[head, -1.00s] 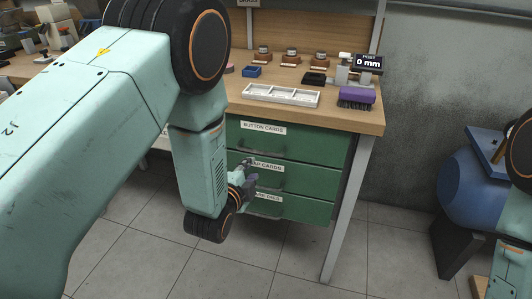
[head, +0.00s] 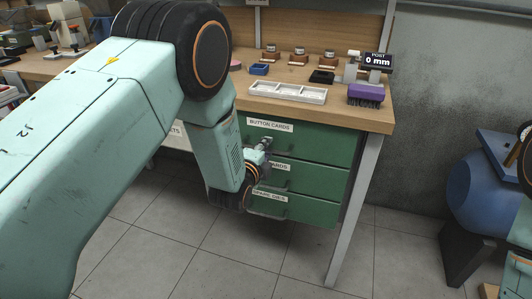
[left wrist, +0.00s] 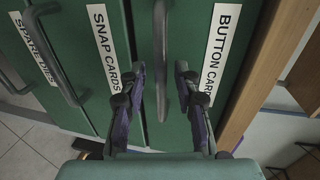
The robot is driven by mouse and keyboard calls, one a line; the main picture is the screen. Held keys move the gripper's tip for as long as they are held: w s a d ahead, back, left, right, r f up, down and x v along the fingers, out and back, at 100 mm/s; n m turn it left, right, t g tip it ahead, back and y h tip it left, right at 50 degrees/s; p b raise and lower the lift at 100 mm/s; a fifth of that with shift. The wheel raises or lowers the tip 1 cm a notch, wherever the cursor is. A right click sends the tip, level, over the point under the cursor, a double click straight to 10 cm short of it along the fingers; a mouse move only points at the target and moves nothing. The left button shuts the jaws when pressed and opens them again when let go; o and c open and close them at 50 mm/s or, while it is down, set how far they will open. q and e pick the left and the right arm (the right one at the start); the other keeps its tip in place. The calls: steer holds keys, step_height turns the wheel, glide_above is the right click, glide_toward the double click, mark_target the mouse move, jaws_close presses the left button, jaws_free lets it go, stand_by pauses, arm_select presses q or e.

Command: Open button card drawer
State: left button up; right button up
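The button card drawer (head: 320,146) is the top green drawer under the bench, and it looks shut. In the left wrist view its white label (left wrist: 221,45) is right of its dark bar handle (left wrist: 160,55). My left gripper (head: 264,146) is in front of the drawer's lower left part in the head view. In the left wrist view the gripper (left wrist: 160,72) is open, its two fingers on either side of the handle. The fingers appear apart from the handle; exact depth is unclear. My right gripper is not in view.
The snap card drawer (head: 320,180) and spare dies drawer (head: 310,210) are below, both shut. A grey leg (head: 352,210) stands at right. A blue tank (head: 478,190) is farther right.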

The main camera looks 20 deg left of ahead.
arm_select(q)
steer(key=shift+w+d, duration=0.15)
jaws_close()
stand_by(0.9)
